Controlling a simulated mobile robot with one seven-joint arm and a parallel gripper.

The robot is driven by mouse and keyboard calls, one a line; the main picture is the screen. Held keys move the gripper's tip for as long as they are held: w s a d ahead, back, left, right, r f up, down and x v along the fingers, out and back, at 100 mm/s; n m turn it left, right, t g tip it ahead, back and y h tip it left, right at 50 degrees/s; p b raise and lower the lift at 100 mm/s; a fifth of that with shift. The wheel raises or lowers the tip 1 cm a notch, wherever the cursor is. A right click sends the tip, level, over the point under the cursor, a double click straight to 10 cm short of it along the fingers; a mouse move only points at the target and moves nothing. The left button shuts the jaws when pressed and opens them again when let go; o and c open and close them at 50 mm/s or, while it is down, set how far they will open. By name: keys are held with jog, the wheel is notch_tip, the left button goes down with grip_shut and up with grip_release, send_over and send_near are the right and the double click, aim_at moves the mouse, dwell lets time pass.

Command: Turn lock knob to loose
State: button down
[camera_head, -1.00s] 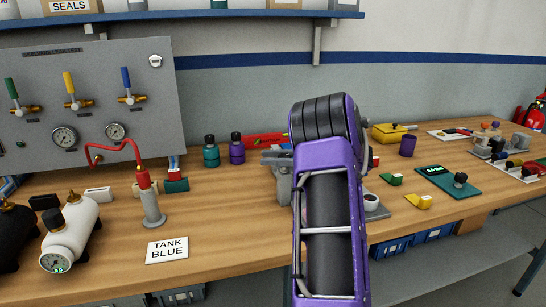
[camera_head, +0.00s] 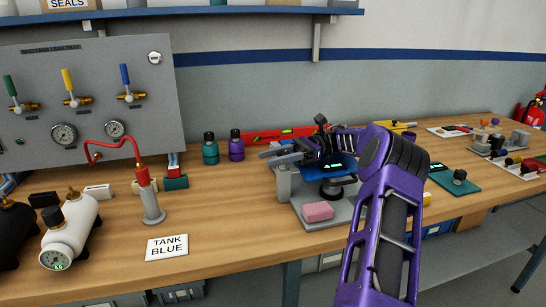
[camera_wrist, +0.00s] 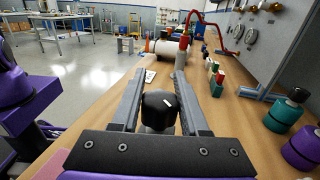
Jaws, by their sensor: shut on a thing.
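My gripper (camera_head: 280,152) points left in the head view, low over a grey fixture on the bench. Its two grey fingers lie at the top of the fixture's grey post (camera_head: 284,185). In the wrist view, my gripper (camera_wrist: 160,85) has a black knob (camera_wrist: 158,108) with a white mark on top between its fingers, and it is shut on this knob. The knob is hidden or too small to make out in the head view. The fixture's grey base (camera_head: 345,213) carries a pink block (camera_head: 318,211) and a black round part (camera_head: 332,188) under a blue piece (camera_head: 336,168).
A red level (camera_head: 275,137) lies behind my gripper. Teal (camera_head: 210,150) and purple (camera_head: 236,147) bottles stand to its left. A red-topped post (camera_head: 150,198), a white tank (camera_head: 70,230) and a label card (camera_head: 167,247) are farther left.

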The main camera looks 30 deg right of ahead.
jog(key=shift+s+a+f+n+g, duration=0.1)
jog(key=shift+s+f+n+g, duration=0.15)
jog(key=shift+n+g, duration=0.45)
jog(key=shift+c, duration=2.1)
grip_release()
jog(key=shift+w, duration=0.1)
jog(key=shift+r, duration=0.1)
